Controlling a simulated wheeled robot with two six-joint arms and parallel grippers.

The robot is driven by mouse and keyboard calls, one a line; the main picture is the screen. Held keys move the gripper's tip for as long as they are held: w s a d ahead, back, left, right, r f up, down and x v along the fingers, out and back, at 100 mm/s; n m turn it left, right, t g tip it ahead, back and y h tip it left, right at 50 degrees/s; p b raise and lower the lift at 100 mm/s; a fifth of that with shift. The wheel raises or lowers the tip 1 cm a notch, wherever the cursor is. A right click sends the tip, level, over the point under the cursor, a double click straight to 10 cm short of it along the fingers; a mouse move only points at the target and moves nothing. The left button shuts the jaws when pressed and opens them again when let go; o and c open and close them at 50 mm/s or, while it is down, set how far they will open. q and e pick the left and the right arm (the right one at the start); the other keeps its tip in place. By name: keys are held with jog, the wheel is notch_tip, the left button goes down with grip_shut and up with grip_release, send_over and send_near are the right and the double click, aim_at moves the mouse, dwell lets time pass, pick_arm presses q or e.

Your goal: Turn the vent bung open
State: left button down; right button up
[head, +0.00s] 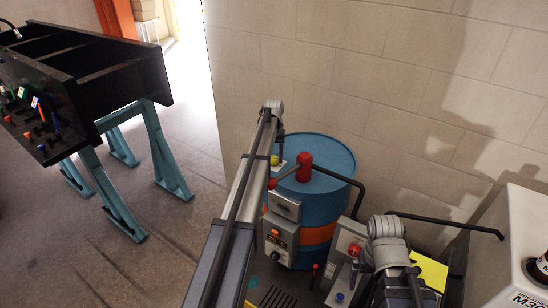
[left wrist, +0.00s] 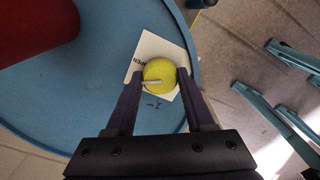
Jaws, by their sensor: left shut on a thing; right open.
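The vent bung is a round yellow cap (left wrist: 159,74) with a pale bar mark, on a white label plate (left wrist: 150,48) on the blue drum's top (left wrist: 100,75). In the left wrist view the bar points left, slightly down. In the head view the bung (head: 274,160) shows small beside my left gripper (head: 281,155). My left gripper (left wrist: 159,76) is shut on the bung, one finger on each side. Part of the label's print is hidden by the bung. My right gripper (head: 356,266) is open, low at the right, apart from the drum and near a grey panel.
A red fitting (head: 304,166) with a dark hose stands on the drum near the bung. A grey control box (head: 279,239) is at the drum's front. A black rack on blue trestles (head: 165,150) stands at the left, with open floor between. A block wall is behind.

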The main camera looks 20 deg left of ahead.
aim_at(274, 158)
pick_arm(q)
jog(key=m, duration=0.5)
jog(key=shift+m, duration=0.7)
jog(key=shift+c, duration=1.3)
grip_release()
jog(key=shift+r, duration=0.1)
notch_tip(274, 158, up, 8)
jog(key=p, duration=0.8)
jog(key=shift+f, duration=0.3)
